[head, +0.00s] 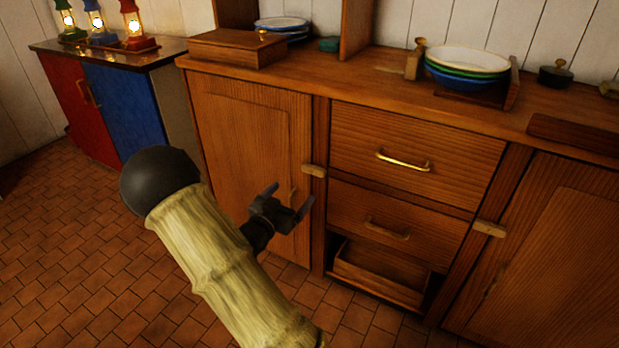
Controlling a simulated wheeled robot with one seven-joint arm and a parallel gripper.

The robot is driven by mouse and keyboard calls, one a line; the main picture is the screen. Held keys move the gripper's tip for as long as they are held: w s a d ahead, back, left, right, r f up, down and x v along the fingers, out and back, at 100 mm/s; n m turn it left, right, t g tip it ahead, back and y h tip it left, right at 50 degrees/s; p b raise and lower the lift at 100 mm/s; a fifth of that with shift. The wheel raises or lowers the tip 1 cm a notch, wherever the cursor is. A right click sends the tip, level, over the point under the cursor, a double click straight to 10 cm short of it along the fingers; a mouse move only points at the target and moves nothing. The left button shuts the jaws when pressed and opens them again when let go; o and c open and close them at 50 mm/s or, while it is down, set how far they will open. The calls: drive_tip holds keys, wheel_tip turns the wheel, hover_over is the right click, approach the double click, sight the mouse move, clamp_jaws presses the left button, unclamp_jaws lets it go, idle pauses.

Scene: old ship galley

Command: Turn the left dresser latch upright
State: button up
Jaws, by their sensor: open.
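The left dresser latch (314,171) is a small pale wooden block. It lies about level on the post between the left door (246,150) and the drawers, with its left end at the door's edge. My gripper (290,197) is open and empty, its fingers spread in front of the left door. In the picture it is just below and left of the latch and appears apart from it. The right latch (489,229), a similar block, also lies about level beside the right door (550,255).
Two drawers with brass handles (404,163) look closed. Below them a wooden box or drawer (378,278) sits in an open gap. Plates in a rack (512,85) and a wooden box (237,48) stand on top. Lanterns (136,28) stand on a red-and-blue cabinet. Tiled floor is clear at left.

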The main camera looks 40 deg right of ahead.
sight(312, 172)
drive_tip(key=b+x, duration=0.3)
drive_tip(key=x, duration=0.8)
drive_tip(key=shift+c, duration=0.2)
drive_tip(key=c, duration=0.9)
